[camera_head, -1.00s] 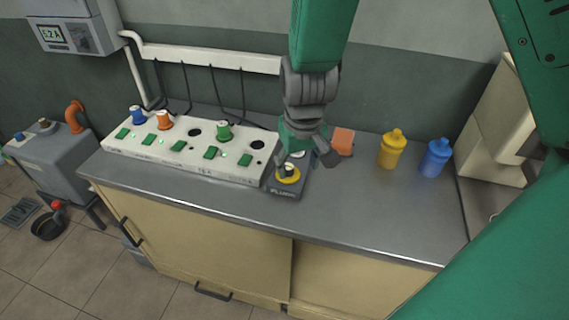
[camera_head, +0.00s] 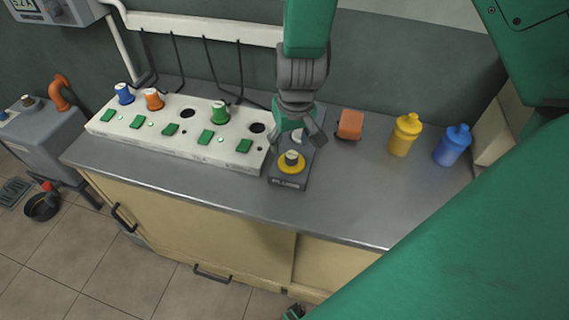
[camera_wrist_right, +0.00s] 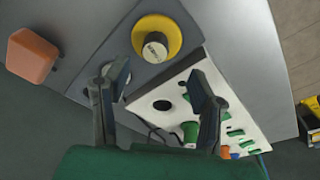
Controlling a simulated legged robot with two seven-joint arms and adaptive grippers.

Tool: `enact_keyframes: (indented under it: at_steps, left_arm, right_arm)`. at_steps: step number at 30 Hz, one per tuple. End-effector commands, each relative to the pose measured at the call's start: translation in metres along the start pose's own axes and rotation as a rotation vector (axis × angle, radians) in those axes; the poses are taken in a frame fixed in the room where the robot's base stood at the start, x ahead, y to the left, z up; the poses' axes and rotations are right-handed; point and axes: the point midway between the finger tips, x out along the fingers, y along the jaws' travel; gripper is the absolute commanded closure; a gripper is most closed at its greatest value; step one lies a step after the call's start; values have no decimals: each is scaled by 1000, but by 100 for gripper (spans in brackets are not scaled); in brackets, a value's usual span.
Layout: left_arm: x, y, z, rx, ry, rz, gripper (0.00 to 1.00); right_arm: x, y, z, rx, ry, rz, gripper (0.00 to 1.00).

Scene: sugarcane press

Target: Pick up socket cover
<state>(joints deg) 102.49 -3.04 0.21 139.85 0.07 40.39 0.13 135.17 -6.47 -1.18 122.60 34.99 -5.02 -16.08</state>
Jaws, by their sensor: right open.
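No part is labelled as a socket cover, so I cannot tell for sure which it is. A dark grey block (camera_head: 288,182) with lettering on its front carries a yellow ring (camera_head: 284,167) around a grey round cap (camera_head: 292,156). The ring (camera_wrist_right: 174,35) and cap (camera_wrist_right: 154,46) also show in the right wrist view. My right gripper (camera_head: 298,142) hangs over the block's back part, partly hiding it. In the right wrist view the right gripper (camera_wrist_right: 160,88) is open, its fingers apart with nothing between them.
A white panel (camera_head: 180,145) with green switches, dark holes and blue, orange and green plugs stands left of the block. An orange block (camera_head: 350,124), a yellow bottle (camera_head: 405,134) and a blue bottle (camera_head: 452,145) stand to the right. The grey counter (camera_head: 340,200) is clear in front.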

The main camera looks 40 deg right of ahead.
Motion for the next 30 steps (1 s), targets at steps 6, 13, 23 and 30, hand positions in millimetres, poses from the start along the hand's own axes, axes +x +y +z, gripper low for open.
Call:
enact_keyframes:
  at_steps: [6, 13, 23, 30]
  left_arm:
    - [1, 1, 0, 3, 1, 1, 59]
    - [4, 1, 0, 2, 1, 1, 59]
    - [4, 0, 0, 1, 1, 1, 59]
    - [4, 1, 0, 2, 0, 1, 59]
  right_arm:
    - [22, -2, 4, 3, -5, -2, 49]
    - [50, -14, 6, 0, -1, 8, 49]
    - [53, -9, 6, 2, 2, 2, 67]
    - [54, -6, 4, 2, -1, -1, 99]
